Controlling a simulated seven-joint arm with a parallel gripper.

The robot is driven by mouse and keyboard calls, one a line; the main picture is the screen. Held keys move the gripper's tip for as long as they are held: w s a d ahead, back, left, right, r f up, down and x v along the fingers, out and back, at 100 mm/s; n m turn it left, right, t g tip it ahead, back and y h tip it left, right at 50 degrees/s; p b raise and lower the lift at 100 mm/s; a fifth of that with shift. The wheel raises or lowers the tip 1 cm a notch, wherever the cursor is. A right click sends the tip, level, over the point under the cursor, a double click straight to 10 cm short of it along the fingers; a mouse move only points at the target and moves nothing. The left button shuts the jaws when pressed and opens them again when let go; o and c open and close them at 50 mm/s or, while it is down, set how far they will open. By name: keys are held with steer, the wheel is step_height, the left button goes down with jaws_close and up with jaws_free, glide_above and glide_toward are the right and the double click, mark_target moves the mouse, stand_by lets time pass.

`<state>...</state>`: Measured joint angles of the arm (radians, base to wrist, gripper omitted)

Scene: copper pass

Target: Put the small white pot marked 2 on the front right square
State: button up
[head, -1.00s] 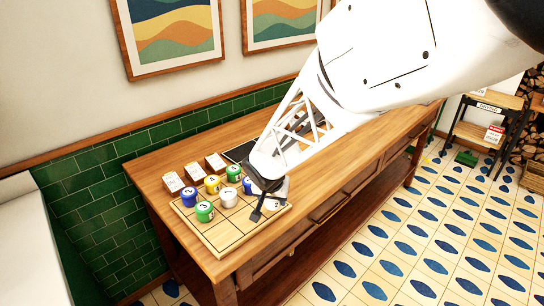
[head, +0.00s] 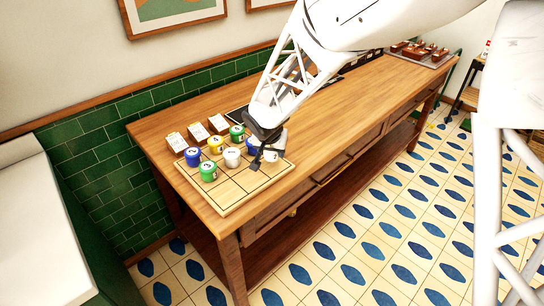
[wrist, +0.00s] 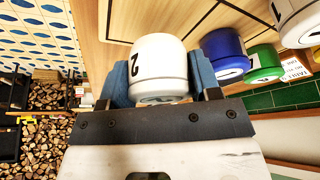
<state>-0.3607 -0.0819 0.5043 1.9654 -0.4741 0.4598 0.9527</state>
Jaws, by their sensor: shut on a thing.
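The white pot marked 2 (wrist: 158,68) is between my gripper's blue fingers in the wrist view. In the head view this pot (head: 273,151) is partly hidden behind my gripper (head: 262,155). My gripper is shut on it near the right corner of the wooden board (head: 228,207). I cannot tell whether the pot touches the board. The squares along the board's near edge look bare, though my gripper covers part of the right end.
On the board are a blue pot (head: 192,157), a yellow pot (head: 215,144), a green pot (head: 208,171), another green pot (head: 237,133), a white pot (head: 232,157) and a second blue pot (head: 252,146) close beside my gripper. Small card holders (head: 197,132) stand behind.

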mark_target(272, 157)
steer(key=shift+f, duration=1.45)
steer(key=shift+f, duration=0.15)
steer(key=o, duration=1)
steer(key=v, duration=1.2)
steer(key=shift+r, duration=0.25)
